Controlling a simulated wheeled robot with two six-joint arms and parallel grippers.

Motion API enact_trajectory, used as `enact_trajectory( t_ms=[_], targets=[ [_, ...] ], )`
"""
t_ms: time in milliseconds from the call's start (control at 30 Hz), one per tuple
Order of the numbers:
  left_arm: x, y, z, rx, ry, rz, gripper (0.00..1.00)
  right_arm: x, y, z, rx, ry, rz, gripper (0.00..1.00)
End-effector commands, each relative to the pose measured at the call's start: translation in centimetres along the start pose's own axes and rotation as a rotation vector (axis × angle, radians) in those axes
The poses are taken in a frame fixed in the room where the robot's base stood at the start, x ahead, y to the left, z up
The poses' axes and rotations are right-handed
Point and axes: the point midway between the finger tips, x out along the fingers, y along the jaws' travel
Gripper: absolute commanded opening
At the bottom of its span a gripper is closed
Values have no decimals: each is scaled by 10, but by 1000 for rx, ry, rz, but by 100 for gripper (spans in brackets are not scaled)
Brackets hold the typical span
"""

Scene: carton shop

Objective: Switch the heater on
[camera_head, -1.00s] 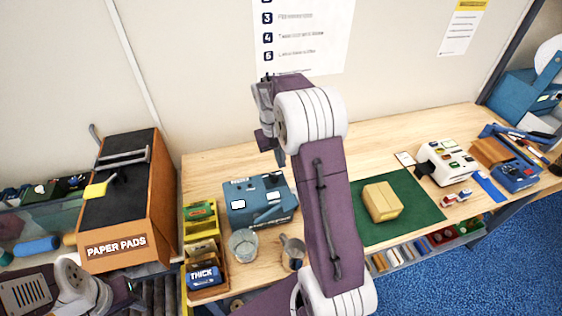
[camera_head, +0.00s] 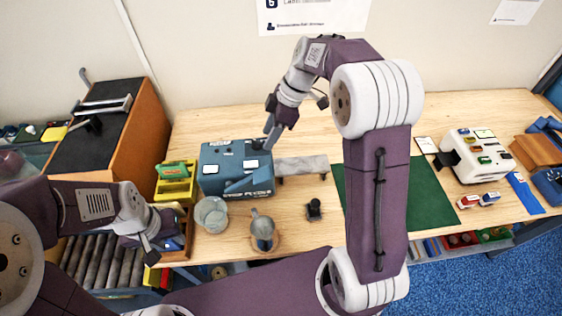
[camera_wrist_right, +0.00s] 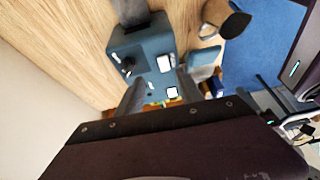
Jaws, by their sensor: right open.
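A blue box-shaped machine (camera_head: 237,170), which seems to be the heater, stands on the left part of the bench. It has white labels and a dark knob on top. In the right wrist view the blue machine (camera_wrist_right: 140,48) lies ahead of the fingers, with a black knob (camera_wrist_right: 128,64) and white patches on it. My right gripper (camera_head: 271,128) is open and hangs above the machine's back right corner; I see no contact. Its fingers (camera_wrist_right: 160,92) show empty in the wrist view. My left gripper (camera_head: 150,252) is low at the left, over the bench's front edge, its jaws unclear.
A glass (camera_head: 211,214) and a metal jug (camera_head: 263,231) stand in front of the machine. A grey strip (camera_head: 303,166) extends to its right. Yellow bins (camera_head: 175,188) stand to its left. My right arm crosses the green mat (camera_head: 425,195). A white machine (camera_head: 477,155) stands further right.

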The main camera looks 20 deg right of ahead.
Motion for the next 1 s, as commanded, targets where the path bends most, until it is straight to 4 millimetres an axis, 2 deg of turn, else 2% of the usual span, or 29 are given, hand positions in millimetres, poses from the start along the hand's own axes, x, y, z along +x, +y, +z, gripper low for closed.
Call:
enact_trajectory(
  t_ms=[33, 100, 367, 700, 800, 1000],
  targets=[
    [12, 0, 1, 0, 0, 0, 36, 11, -2, -1, -14, 0, -1, 44],
    [15, 0, 2, 0, 0, 0, 36, 15, -3, -4, -25, 0, -1, 44],
    [12, 0, 1, -1, 1, 0, 36, 21, -4, -6, -30, -2, -6, 44],
    [1, 0, 0, 0, 1, 0, 36, 87, -5, -5, -28, -5, -8, 44],
    [-1, 0, 0, 0, 1, 0, 36, 99, -5, -5, -29, -4, -6, 44],
    [-1, 0, 0, 0, 0, 0, 36, 105, -4, -5, -29, -4, -2, 44]
  ],
)
